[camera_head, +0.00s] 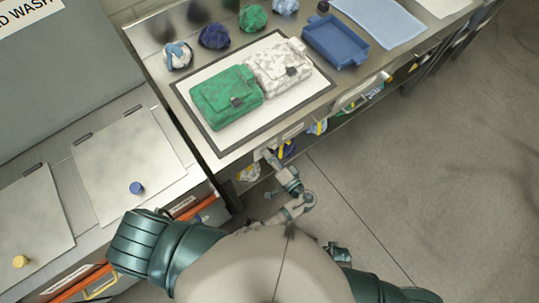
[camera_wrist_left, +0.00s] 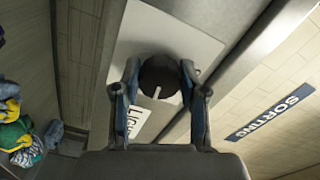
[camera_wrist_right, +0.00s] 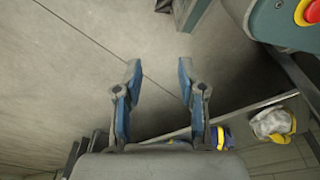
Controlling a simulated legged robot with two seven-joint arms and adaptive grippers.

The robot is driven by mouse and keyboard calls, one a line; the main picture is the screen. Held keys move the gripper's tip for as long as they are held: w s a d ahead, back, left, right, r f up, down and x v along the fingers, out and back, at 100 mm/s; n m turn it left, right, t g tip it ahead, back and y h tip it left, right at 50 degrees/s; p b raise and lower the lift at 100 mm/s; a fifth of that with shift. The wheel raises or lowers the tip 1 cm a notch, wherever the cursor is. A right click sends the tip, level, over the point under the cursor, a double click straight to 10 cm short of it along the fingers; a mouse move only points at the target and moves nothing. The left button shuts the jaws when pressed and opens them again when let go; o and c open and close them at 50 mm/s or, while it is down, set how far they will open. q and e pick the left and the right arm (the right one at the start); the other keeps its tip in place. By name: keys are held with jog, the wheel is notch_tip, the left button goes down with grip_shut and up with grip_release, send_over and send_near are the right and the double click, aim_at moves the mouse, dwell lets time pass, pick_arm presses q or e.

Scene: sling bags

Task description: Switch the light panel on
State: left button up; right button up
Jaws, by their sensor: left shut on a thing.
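In the left wrist view a round black knob (camera_wrist_left: 160,75) with a white pointer mark sits on a pale panel (camera_wrist_left: 196,45). A partly hidden label (camera_wrist_left: 150,118) beginning "LIGH" is below it. My left gripper (camera_wrist_left: 158,82) is shut on the knob, one finger on each side. In the head view my left gripper (camera_head: 268,157) is at the front edge of the bag table, and the knob is hidden there. My right gripper (camera_wrist_right: 158,78) is open and empty over the floor in the right wrist view.
Green (camera_head: 226,98) and white bags (camera_head: 277,66) lie on a framed mat on the table (camera_head: 160,75). A blue tray (camera_head: 335,42) and several rolled bags stand behind. A sign reads "SORTING" (camera_wrist_left: 268,118). Open floor (camera_head: 440,150) lies at the right.

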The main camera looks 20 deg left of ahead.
pick_arm(q)
jog(key=shift+s+d+f+m, duration=0.2)
jog(key=shift+f+m, duration=0.1)
jog(key=shift+m, duration=0.6)
pick_arm(e)
jog(key=shift+s+d+f, duration=0.1)
jog(key=shift+s+f, duration=0.5)
jog(key=shift+f, duration=0.1)
pick_arm(q)
jog(key=o, duration=1.1)
jog(key=shift+o, duration=0.2)
jog(key=shift+w+d+r, duration=0.1)
jog(key=shift+d+r, duration=0.05)
pick_arm(e)
jog(key=shift+d+f, duration=0.1)
jog(key=shift+d, duration=0.1)
pick_arm(q)
jog(key=shift+r, duration=0.1)
